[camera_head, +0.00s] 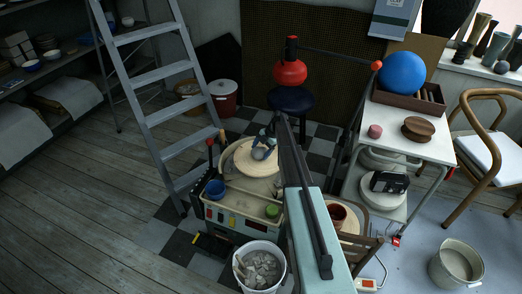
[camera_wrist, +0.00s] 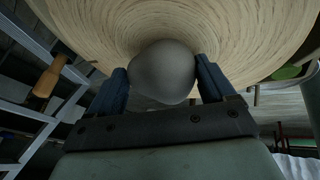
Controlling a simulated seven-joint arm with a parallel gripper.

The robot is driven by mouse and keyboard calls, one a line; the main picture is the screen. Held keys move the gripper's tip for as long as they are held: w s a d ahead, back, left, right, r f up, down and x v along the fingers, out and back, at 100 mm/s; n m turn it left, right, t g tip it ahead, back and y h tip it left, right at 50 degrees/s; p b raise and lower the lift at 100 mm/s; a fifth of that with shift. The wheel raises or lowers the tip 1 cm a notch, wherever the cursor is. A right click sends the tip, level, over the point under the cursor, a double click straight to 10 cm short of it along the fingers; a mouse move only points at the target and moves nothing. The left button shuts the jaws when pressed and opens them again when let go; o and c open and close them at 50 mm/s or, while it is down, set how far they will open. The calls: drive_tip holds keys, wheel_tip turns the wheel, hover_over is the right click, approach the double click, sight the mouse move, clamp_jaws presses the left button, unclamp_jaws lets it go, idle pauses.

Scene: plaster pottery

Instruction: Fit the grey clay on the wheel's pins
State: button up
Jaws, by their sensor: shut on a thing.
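The grey clay (camera_wrist: 162,72) is a smooth rounded lump between the two blue fingers of my gripper (camera_wrist: 163,76) in the wrist view. My gripper is shut on it. In the head view the clay (camera_head: 259,154) is a small grey patch over the wheel's pale round disc (camera_head: 243,165), partly hidden by my gripper (camera_head: 265,143). The disc (camera_wrist: 245,40) fills the upper part of the wrist view, close behind the clay. I cannot tell whether clay and disc touch. The wheel's pins do not show.
The wheel's base (camera_head: 245,204) carries a blue cup (camera_head: 216,189) and a green pot (camera_head: 272,212). A bucket of scraps (camera_head: 259,268) stands in front. A grey stepladder (camera_head: 165,72) is left, a white trolley (camera_head: 425,145) right. Open floor lies at the left.

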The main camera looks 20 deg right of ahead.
drive_tip(key=shift+f, duration=0.55)
idle(0.7)
drive_tip(key=o, duration=1.8)
drive_tip(key=shift+c, duration=0.2)
drive_tip(key=v, duration=1.3)
drive_tip(key=shift+d+r, duration=0.15)
drive_tip(key=shift+r, duration=0.2)
